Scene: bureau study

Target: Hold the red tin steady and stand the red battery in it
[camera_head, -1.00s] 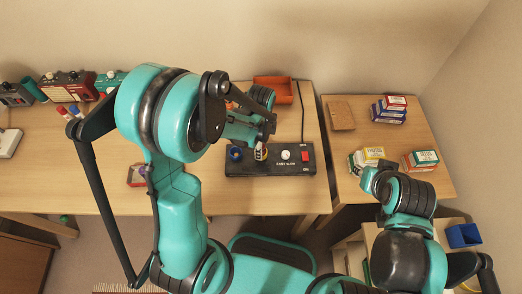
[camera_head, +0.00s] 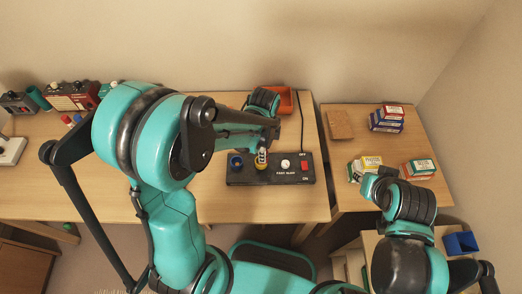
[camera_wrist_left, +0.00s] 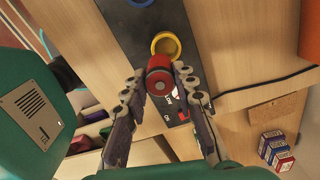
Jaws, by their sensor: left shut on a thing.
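My left gripper (camera_wrist_left: 158,88) is shut on a red cylinder with a grey end (camera_wrist_left: 158,72), which looks like the red battery. It is over the black panel (camera_wrist_left: 130,35), just beside a yellow round piece (camera_wrist_left: 166,45). In the head view the left gripper (camera_head: 272,130) is above the panel (camera_head: 240,177), and its fingers hide the battery. The yellow piece (camera_head: 262,160) shows there beside a blue ring (camera_head: 236,161). My right gripper (camera_head: 372,183) is by the right table; its fingers are unclear. I cannot clearly identify a red tin.
An orange-red open box (camera_head: 285,101) stands behind the panel. The panel has a white knob (camera_head: 285,163) and a red switch (camera_head: 305,166). The right table holds a brown board (camera_head: 340,124) and small cartons (camera_head: 386,118). A dark cable runs behind the panel.

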